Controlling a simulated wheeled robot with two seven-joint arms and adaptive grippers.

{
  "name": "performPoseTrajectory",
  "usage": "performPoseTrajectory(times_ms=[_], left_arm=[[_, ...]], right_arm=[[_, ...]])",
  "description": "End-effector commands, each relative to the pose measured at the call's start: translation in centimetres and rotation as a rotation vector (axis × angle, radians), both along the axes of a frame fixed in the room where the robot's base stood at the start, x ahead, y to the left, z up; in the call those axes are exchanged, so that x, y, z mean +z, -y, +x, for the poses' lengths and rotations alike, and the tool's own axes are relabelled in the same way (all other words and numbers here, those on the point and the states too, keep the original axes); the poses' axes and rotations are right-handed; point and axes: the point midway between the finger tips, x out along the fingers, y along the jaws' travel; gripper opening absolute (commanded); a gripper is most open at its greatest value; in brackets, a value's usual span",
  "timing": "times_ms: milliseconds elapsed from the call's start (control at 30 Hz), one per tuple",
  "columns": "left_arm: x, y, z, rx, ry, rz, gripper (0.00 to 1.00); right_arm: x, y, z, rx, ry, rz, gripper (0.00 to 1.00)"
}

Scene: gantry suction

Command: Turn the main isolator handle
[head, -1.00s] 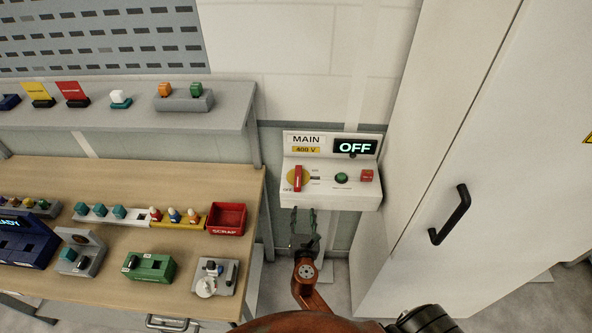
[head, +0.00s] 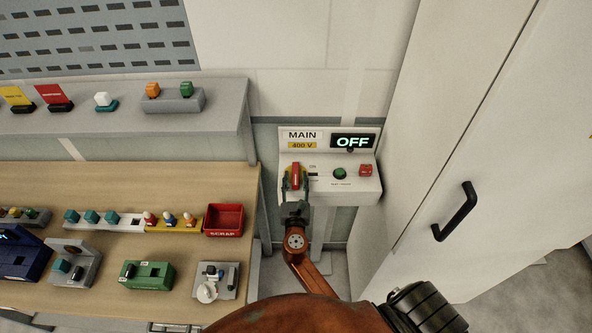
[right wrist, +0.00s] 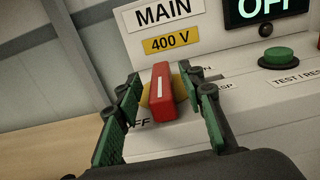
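The main isolator handle (head: 296,175) is a red bar with a white line, on a yellow disc on the front of a white box (head: 362,189). It stands upright, and the box's display (head: 352,141) reads OFF. My right gripper (head: 295,180) is open at the handle, one finger on each side. In the right wrist view the red handle (right wrist: 161,91) lies between the green finger pads of the gripper (right wrist: 160,105), with gaps showing on both sides. My left gripper is not in view.
A green button (head: 340,173) and a red button (head: 366,170) sit right of the handle. A tall white cabinet (head: 440,120) stands close on the right. A wooden bench (head: 110,185) with a red scrap bin (head: 224,219) is on the left.

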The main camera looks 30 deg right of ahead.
Motion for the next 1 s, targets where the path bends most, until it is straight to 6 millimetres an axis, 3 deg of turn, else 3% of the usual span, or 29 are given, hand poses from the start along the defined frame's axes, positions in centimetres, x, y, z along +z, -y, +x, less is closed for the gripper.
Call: performPoseTrajectory(times_ms=[200, 600, 1000], left_arm=[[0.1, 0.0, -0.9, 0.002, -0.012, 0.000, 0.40], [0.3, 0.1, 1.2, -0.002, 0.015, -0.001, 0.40], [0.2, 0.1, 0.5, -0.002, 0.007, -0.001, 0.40]], right_arm=[[0.0, 1.5, 2.5, -0.001, 0.001, 0.001, 0.36], [0.0, 2.1, 3.0, -0.003, 0.000, 0.001, 0.36], [0.0, 2.2, 3.0, -0.004, 0.000, 0.001, 0.09]])
